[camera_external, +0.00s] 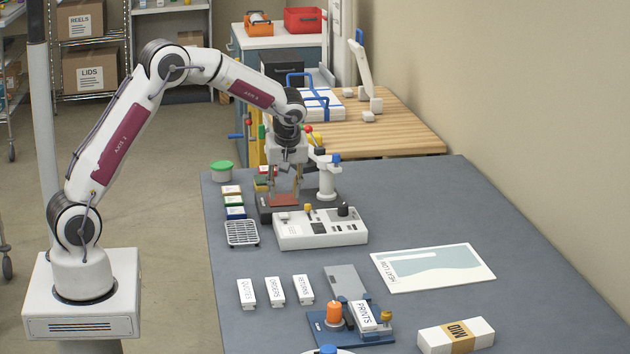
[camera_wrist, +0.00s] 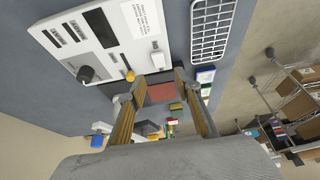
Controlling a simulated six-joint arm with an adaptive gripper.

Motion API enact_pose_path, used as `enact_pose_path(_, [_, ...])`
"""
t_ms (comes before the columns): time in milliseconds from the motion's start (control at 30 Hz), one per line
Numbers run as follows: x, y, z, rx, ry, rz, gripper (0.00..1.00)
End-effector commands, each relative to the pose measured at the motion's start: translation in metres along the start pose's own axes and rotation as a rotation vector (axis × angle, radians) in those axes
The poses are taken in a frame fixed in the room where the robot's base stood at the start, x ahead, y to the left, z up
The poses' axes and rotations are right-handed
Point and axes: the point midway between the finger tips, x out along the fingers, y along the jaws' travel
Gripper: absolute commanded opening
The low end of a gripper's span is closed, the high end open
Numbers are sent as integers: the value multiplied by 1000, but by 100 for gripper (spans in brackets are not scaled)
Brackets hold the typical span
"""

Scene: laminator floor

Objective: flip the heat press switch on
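A white control box (camera_external: 320,229) stands on the grey table, with a yellow-topped knob, a black knob and dark slots on its top. The wrist view shows the box (camera_wrist: 110,38) at upper left, with a black knob (camera_wrist: 87,74), a yellow knob (camera_wrist: 130,75) and a small white switch-like part (camera_wrist: 157,58). I cannot read which control is the heat press switch. Behind the box is a small press with a reddish plate (camera_wrist: 160,93) and a white post (camera_external: 326,180). My gripper (camera_external: 284,198) is open and empty above the plate, pointing down. It also shows in the wrist view (camera_wrist: 158,88).
A wire rack (camera_external: 242,233) and several small coloured blocks (camera_external: 234,200) lie left of the press. Labelled white blocks (camera_external: 275,291), a blue fixture (camera_external: 330,333) and a printed sheet (camera_external: 430,268) lie nearer the camera.

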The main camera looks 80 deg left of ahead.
Motion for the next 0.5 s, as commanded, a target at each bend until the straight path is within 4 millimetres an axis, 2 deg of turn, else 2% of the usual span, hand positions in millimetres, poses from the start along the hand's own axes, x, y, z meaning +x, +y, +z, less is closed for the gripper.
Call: enact_pose_path(500, [56,0,0,0,0,-1,33])
